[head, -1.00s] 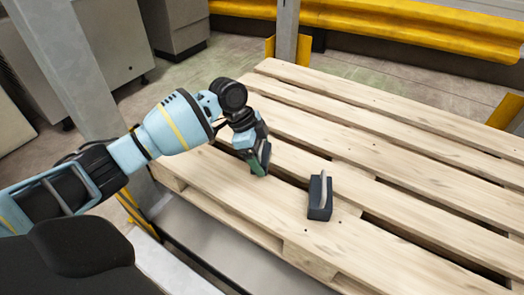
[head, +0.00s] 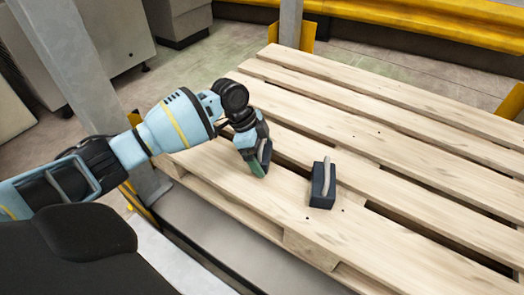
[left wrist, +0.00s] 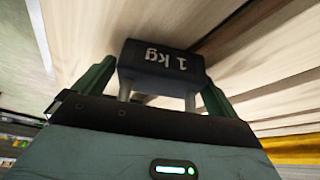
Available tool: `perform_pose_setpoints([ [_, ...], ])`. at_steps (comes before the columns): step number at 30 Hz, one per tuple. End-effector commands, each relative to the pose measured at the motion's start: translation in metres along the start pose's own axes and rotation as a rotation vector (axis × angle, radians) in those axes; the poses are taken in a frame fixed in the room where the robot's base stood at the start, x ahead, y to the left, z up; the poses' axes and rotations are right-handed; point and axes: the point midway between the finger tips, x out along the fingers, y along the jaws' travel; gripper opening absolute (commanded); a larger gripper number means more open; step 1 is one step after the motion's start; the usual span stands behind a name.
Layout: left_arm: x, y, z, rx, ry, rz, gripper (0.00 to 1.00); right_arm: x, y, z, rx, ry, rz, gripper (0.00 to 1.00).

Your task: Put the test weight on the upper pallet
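The test weight (head: 319,194) is a dark block with a pale grey handle, standing on the light wooden pallet (head: 410,185). My left gripper (head: 258,166) is a little to the left of it in the head view, with a visible gap between them. In the left wrist view the weight (left wrist: 160,62) shows its "1 kg" marking beyond the fingers, with its handle legs towards the gripper. The green fingers of my left gripper (left wrist: 155,88) are apart, one towards each side of the weight, with nothing clamped. My right gripper is not in view.
A grey post (head: 70,65) stands at the left, and a yellow guard rail (head: 430,22) runs behind the pallet. Grey cabinets (head: 110,35) stand at the back left. The pallet boards around the weight are bare, with open gaps between them.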

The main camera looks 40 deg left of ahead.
Motion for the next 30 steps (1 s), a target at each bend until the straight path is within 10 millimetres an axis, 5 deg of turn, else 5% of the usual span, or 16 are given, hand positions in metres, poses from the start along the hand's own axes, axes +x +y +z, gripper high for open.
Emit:
perform_pose_setpoints([
  [11, -0.009, 0.000, -0.001, 0.000, 0.000, -0.001, 1.00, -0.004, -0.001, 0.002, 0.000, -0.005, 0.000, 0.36],
  [24, -0.093, 0.000, -0.002, 0.001, 0.000, -0.003, 1.00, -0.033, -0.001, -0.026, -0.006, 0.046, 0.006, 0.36],
  [30, -0.116, 0.000, -0.002, 0.001, 0.000, 0.000, 1.00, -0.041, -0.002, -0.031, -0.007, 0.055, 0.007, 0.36],
])
